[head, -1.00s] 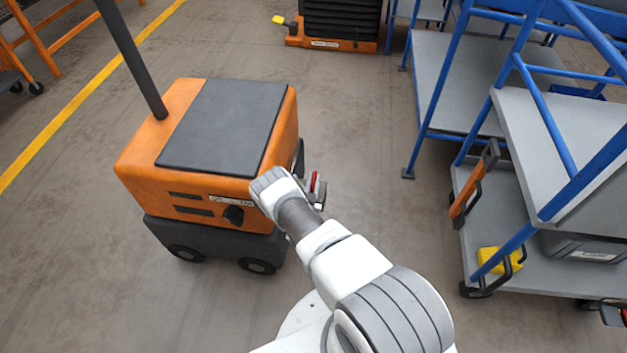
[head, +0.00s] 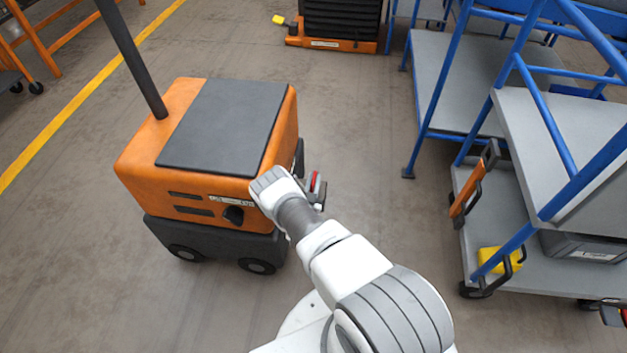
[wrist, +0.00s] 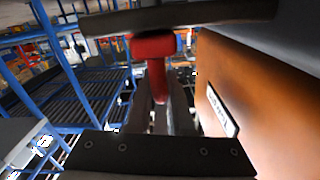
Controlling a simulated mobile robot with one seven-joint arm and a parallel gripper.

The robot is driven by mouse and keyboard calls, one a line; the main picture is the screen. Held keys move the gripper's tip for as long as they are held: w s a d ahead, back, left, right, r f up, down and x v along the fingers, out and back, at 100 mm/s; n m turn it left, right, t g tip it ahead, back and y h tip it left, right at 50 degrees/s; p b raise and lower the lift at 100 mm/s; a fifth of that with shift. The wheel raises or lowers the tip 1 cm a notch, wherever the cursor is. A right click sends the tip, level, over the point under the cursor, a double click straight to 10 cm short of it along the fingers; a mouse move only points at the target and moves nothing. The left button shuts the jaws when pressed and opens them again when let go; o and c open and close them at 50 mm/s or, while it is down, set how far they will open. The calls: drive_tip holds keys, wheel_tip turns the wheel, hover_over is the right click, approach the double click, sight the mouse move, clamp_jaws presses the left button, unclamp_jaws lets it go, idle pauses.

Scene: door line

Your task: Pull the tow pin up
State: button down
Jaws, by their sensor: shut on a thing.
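The tow pin (wrist: 151,68) is red with a T-shaped head, and stands about upright in the wrist view. In the head view a small red part of it (head: 315,181) shows beside the orange tug (head: 190,184), just right of its near corner. My gripper (head: 319,192) is at the pin, mostly hidden behind my own wrist in the head view. It is shut on the pin. The lower end of the pin and its seat are hidden, so I cannot tell how far up it stands.
The tug's orange side (wrist: 235,85) is close on the right in the wrist view. A blue-framed grey cart (head: 530,235) stands to the right in the head view, with a yellow box (head: 497,261) on its lower shelf. Open floor (head: 365,150) lies between.

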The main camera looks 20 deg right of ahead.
drive_tip(key=shift+w+a+r, duration=0.1)
drive_tip(key=shift+w+r, duration=0.05)
wheel_tip(320, 180, up, 7)
drive_tip(key=p, duration=0.5)
drive_tip(key=shift+r, duration=0.2)
drive_tip(key=c, duration=0.8)
unclamp_jaws()
drive_tip(key=shift+f, duration=0.1)
drive_tip(key=shift+c, duration=0.2)
drive_tip(key=shift+s+f, duration=0.1)
drive_tip(key=shift+s, duration=0.1)
